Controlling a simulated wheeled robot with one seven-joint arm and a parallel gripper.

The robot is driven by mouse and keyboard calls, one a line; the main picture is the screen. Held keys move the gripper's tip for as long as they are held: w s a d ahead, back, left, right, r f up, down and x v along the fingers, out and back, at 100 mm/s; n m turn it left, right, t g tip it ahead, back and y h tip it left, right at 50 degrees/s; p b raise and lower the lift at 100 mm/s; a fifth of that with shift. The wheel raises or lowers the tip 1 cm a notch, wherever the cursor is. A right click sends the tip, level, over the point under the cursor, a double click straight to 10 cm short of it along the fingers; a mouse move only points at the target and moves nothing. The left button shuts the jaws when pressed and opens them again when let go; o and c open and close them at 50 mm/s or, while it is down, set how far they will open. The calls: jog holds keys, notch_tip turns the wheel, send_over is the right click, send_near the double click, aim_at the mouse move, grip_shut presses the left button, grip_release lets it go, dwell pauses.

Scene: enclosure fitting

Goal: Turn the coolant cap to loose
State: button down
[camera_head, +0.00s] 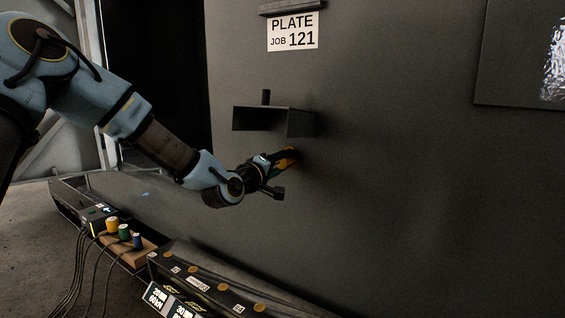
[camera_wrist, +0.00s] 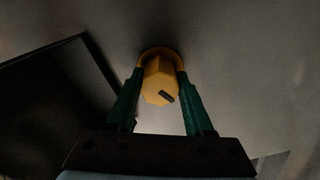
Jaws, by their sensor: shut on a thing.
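The coolant cap (camera_wrist: 159,82) is a yellow, faceted knob with a short dark mark on its face, set in a yellow collar on the grey wall in the wrist view. My gripper (camera_wrist: 160,92) has its two green fingers on either side of the cap and is shut on it. In the head view my gripper (camera_head: 288,158) reaches the wall below a dark box-like shelf. There the cap is hard to tell apart from the fingers. The words or marks around the cap are not readable.
A dark shelf (camera_head: 260,119) juts from the wall just above my gripper. A sign (camera_head: 292,32) reads "PLATE JOB 121". Yellow, green and blue capped pieces stand on a wooden block (camera_head: 138,254) at lower left, beside cables. A long dark case (camera_head: 215,285) lies below.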

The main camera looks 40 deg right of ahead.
dwell(0.3)
jog(key=shift+c, duration=1.4)
grip_release()
jog(key=v, duration=1.1)
jog(key=shift+b, duration=0.35)
